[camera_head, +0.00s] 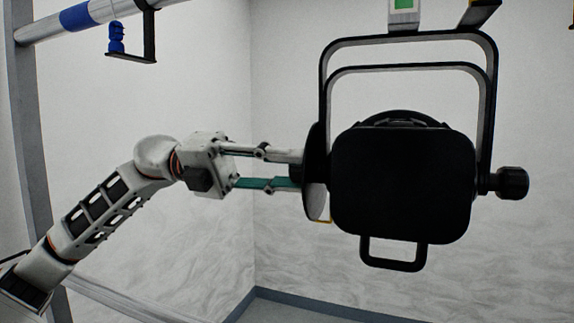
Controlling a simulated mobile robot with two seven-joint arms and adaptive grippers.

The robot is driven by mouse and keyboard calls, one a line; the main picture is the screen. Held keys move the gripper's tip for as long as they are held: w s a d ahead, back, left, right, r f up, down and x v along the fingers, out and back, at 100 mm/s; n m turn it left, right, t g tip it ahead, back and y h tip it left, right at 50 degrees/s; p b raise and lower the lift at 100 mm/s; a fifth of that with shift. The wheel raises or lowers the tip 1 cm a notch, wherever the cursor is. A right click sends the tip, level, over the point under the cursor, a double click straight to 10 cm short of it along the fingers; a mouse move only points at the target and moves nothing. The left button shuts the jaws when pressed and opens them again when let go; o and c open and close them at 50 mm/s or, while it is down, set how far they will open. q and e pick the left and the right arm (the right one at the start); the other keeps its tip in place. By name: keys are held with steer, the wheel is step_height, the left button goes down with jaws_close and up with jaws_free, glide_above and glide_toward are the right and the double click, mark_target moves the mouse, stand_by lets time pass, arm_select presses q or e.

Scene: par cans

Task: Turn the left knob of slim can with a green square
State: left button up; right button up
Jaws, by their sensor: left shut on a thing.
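A black can (402,185) hangs in a double-bar yoke (325,85). A green square (403,4) shows on the light-coloured piece at the top of the yoke, partly cut off by the frame. My left gripper (298,170) reaches in from the left and is shut on the left knob at the can's left side. One finger is above the knob and one below, and the knob is mostly hidden by the fingers and the disc beside it. The black right knob (511,183) stands out free on the other side. My right gripper is out of view.
A grey pipe with a blue band (77,17) runs across the upper left, with a small blue figure-like part (116,38) on a black bracket. A grey upright (30,130) stands at the left edge. White walls are behind, and the space below the can is clear.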

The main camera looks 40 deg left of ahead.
arm_select(q)
steer(key=shift+n, duration=0.4)
steer(key=o, duration=1.1)
steer(key=shift+a, duration=0.15)
steer(key=v, duration=1.1)
steer(key=shift+s+a, duration=0.15)
steer(key=shift+a, duration=0.25)
